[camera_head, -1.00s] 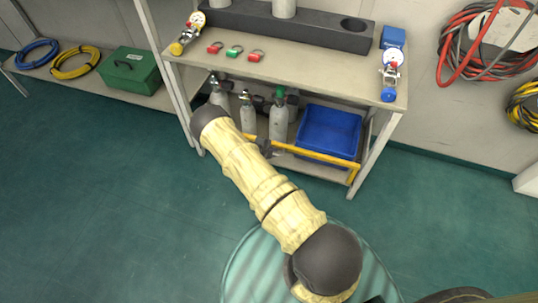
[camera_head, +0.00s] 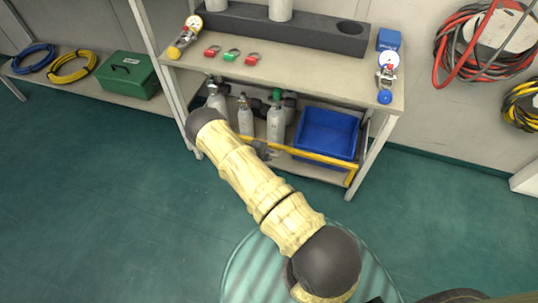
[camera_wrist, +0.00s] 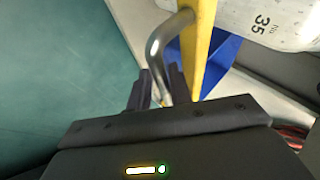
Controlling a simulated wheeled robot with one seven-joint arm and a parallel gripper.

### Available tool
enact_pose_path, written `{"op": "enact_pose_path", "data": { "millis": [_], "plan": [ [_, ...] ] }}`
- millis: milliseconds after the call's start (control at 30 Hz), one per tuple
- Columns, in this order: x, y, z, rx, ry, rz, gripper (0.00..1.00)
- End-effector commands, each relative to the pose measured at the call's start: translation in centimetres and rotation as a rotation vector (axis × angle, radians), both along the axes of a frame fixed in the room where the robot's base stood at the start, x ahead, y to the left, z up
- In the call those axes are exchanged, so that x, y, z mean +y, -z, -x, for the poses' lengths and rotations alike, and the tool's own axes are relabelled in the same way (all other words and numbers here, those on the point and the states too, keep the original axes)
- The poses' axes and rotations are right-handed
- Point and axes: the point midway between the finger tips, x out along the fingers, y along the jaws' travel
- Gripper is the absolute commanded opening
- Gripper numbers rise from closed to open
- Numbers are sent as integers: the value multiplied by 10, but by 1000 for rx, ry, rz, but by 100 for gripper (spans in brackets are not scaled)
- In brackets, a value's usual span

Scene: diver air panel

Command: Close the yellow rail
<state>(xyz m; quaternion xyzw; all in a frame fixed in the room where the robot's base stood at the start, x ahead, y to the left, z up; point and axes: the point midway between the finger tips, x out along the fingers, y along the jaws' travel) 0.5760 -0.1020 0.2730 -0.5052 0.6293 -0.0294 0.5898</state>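The yellow rail (camera_head: 318,156) runs along the front of the shelving unit's lower shelf. Its left part is partly hidden by my arm and gripper in the head view. In the wrist view the rail (camera_wrist: 196,48) rises close beyond my fingers, with a bent grey metal handle (camera_wrist: 157,48) joined to it. My gripper (camera_wrist: 160,88) has one dark finger on each side of this handle, close against it, and looks shut on it. In the head view my gripper (camera_head: 264,151) is at the rail, left of its middle.
Behind the rail stand several grey cylinders (camera_head: 276,124) and a blue bin (camera_head: 326,133). A numbered pale cylinder (camera_wrist: 265,20) is close in the wrist view. The worktop (camera_head: 310,76) above carries padlocks and gauges. The green floor (camera_head: 90,190) in front is clear.

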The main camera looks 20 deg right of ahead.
Motion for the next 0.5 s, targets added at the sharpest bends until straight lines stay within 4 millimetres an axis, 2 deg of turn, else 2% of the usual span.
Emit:
{"op": "enact_pose_path", "data": {
  "millis": [500],
  "plan": [
    [67, -74, 19, -2, -3, -4, 20]
  ]
}}
